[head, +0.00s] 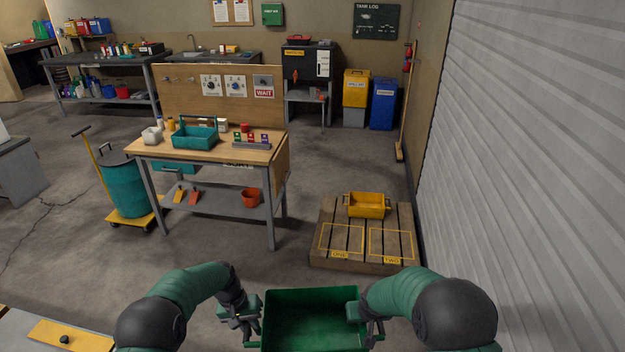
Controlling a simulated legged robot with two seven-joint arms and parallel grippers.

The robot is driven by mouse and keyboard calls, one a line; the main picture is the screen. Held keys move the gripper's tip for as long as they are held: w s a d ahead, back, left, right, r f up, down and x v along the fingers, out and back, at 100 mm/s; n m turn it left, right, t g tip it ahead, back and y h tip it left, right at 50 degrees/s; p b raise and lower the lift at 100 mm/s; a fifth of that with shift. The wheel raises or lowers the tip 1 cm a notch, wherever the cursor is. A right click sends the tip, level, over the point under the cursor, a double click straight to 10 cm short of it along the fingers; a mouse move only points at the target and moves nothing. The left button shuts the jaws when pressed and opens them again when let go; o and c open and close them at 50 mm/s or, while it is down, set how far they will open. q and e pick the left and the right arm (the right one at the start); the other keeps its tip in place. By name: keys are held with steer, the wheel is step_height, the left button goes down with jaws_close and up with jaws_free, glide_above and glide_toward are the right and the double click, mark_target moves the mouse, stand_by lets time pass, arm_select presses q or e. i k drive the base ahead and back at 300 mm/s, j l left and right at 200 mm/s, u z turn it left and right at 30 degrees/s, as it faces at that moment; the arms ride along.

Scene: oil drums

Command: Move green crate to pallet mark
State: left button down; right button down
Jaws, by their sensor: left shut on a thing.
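The green crate (312,320) is at the bottom middle of the head view, open at the top and empty where I can see. My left gripper (244,322) is shut on its left side. My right gripper (374,330) is at its right side, partly hidden by my arm, so its jaws cannot be read. The wooden pallet (365,225) lies beyond the crate, a little to the right. Two yellow outlined marks are on its near half, the left mark (341,240) labelled ONE and the right mark (391,244) seemingly TWO. Both are bare.
A yellow crate (368,205) sits at the pallet's back. A workbench (222,150) with a teal tote stands left of the pallet. A teal drum (127,190) is on a cart farther left. A ribbed wall (540,150) closes the right side. Floor between bench and pallet is clear.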

mark_target(342, 237)
steer(key=i+z, duration=0.1)
steer(key=i, duration=0.85)
steer(key=i+z, duration=0.1)
steer(key=i, duration=0.9)
steer(key=i+z, duration=0.1)
steer(key=i, duration=0.85)
steer(key=i+j+z, duration=0.1)
steer(key=i, duration=0.85)
